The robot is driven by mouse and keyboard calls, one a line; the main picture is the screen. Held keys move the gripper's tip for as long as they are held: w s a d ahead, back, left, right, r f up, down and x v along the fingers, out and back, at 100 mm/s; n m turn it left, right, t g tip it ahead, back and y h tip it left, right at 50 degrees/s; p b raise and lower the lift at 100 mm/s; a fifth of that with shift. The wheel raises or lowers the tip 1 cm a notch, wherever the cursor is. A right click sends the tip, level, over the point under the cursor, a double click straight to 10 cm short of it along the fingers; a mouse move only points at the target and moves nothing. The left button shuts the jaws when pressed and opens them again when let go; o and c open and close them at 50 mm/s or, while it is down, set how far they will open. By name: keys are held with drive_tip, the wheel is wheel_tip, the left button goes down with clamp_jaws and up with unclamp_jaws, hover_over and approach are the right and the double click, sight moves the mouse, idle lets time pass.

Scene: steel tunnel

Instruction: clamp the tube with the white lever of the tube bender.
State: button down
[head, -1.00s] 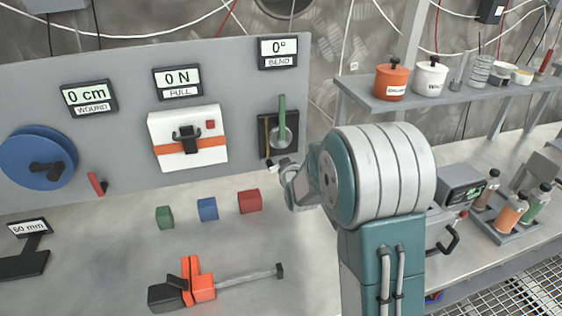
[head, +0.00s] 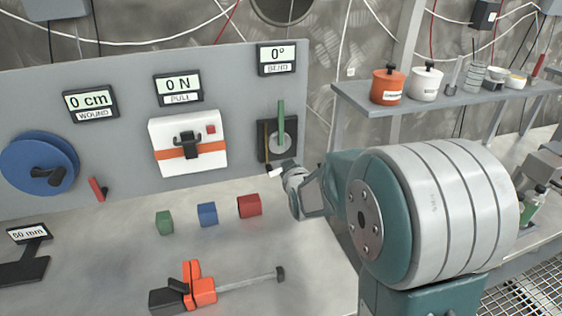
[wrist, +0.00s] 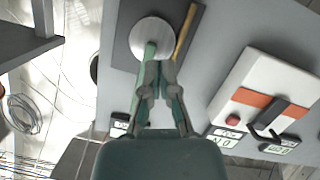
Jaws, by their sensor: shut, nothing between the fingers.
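The tube bender (head: 262,153) is a dark plate on the grey panel with a round grey disc (head: 282,143), an upright green handle (head: 281,117) and a thin brass tube (head: 266,134) on its left. A small white piece (head: 275,171), apparently the white lever, shows at its lower edge, close to my gripper. My gripper (wrist: 160,66) is shut and empty in the wrist view, its fingertips just in front of the disc (wrist: 151,32) and beside the brass tube (wrist: 186,32). The fingers hide part of the bender. Contact cannot be told.
A white pull box (head: 188,146) with an orange stripe and a blue winding wheel (head: 38,160) are on the panel. Green, blue and red blocks (head: 249,205) and an orange clamp (head: 200,285) lie on the bench. A shelf (head: 430,100) with canisters stands right.

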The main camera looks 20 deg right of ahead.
drive_tip(key=v, duration=0.3)
drive_tip(key=shift+s+a, duration=0.1)
drive_tip(key=shift+a, duration=0.2)
drive_tip(key=shift+d, duration=0.25)
